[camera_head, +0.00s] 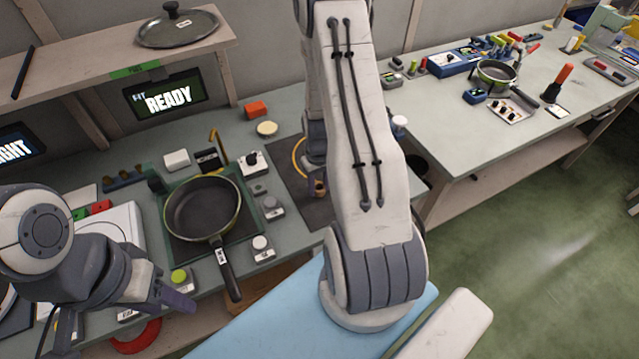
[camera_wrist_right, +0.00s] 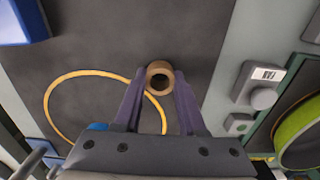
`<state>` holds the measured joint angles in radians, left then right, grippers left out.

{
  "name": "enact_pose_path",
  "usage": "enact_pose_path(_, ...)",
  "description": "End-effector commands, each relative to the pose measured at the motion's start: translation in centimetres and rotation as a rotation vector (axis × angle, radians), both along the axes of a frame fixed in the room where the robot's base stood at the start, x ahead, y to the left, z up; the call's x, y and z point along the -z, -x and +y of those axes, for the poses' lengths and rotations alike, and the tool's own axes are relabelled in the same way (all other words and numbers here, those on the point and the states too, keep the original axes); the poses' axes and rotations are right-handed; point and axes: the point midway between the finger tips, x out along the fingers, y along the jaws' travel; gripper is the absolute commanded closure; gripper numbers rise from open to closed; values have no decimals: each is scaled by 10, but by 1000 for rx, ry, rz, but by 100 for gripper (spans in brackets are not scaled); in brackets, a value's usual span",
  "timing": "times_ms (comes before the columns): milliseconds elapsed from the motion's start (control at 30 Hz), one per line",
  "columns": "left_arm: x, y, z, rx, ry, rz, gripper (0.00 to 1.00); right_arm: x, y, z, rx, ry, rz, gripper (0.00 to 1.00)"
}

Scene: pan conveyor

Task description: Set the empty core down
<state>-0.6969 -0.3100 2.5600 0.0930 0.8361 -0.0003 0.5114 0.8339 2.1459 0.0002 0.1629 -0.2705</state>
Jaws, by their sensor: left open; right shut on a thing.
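The empty core (camera_wrist_right: 160,72), a short brown tube with an open hole, is between the fingertips of my right gripper (camera_wrist_right: 158,90) in the right wrist view. The gripper is shut on it. In the head view the core (camera_head: 319,188) shows small below my right arm, over the dark mat (camera_head: 318,215). I cannot tell whether it touches the mat. A yellow ring (camera_wrist_right: 48,100) on the mat lies to the left of the core in the wrist view, partly hidden by the gripper. My left gripper (camera_head: 178,297) is open and empty near the bench's front edge.
A frying pan (camera_head: 203,208) stands left of the mat, its handle toward the front edge. Small button boxes (camera_head: 262,248) stand between them. Bare mat surrounds the core.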

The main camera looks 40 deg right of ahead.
Motion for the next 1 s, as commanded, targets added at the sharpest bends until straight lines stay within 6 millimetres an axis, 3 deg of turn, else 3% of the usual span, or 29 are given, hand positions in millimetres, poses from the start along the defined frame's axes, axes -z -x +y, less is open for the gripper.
enact_pose_path(400,3,0,0,0,0,0,50,7,0,0,0,0,-1,96)
enact_pose_path(433,2,0,0,0,0,0,50,6,0,0,0,0,-2,49)
enact_pose_path(500,2,0,0,0,0,0,50,5,0,0,0,0,-2,30)
enact_pose_path(800,1,0,0,0,0,0,50,4,0,0,0,0,-2,30)
enact_pose_path(1000,3,0,0,0,0,0,50,-13,-1,-1,0,3,-5,30)
